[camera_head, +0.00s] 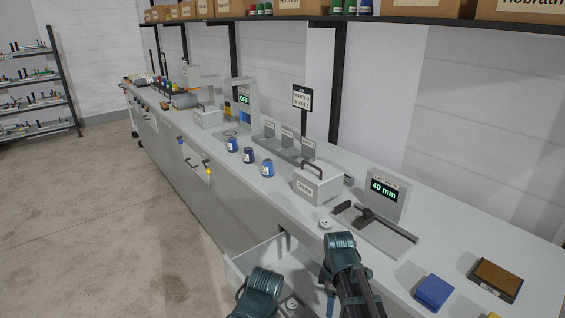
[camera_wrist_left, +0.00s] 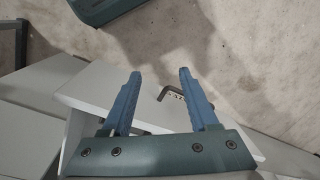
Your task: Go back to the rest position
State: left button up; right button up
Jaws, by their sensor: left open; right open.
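My right gripper (camera_head: 342,252) is in the lower middle of the head view, in front of the counter's near edge; its fingers are mostly hidden. My left gripper (camera_head: 261,287) is lower and to its left, over a pulled-out drawer (camera_head: 238,277). In the left wrist view, the left gripper's two blue fingers (camera_wrist_left: 157,98) are apart with nothing between them. Beyond them are a pale panel and a dark handle (camera_wrist_left: 171,92) beside partly hidden lettering. Neither gripper is seen holding anything.
The long counter carries a gauge reading 40 mm (camera_head: 384,189), a lidded grey box (camera_head: 318,184), several blue spools (camera_head: 267,168), a blue block (camera_head: 434,291) and a brown-topped block (camera_head: 497,279). Open floor (camera_head: 90,220) lies left. A shelf (camera_head: 400,20) hangs above.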

jog(key=s+a+r+m+p, duration=0.3)
jog(key=s+a+m, duration=0.1)
jog(key=s+m, duration=0.1)
jog(key=s+a+r+m+h+p, duration=0.1)
jog(key=s+a+r+m+p, duration=0.1)
jog(key=s, duration=0.5)
jog(key=a+r+m, duration=0.1)
jog(key=a+m, duration=0.1)
jog(key=m, duration=0.1)
jog(key=shift+r+m+p, duration=0.15)
jog(key=shift+m+p, duration=0.15)
jog(key=shift+p, duration=0.1)
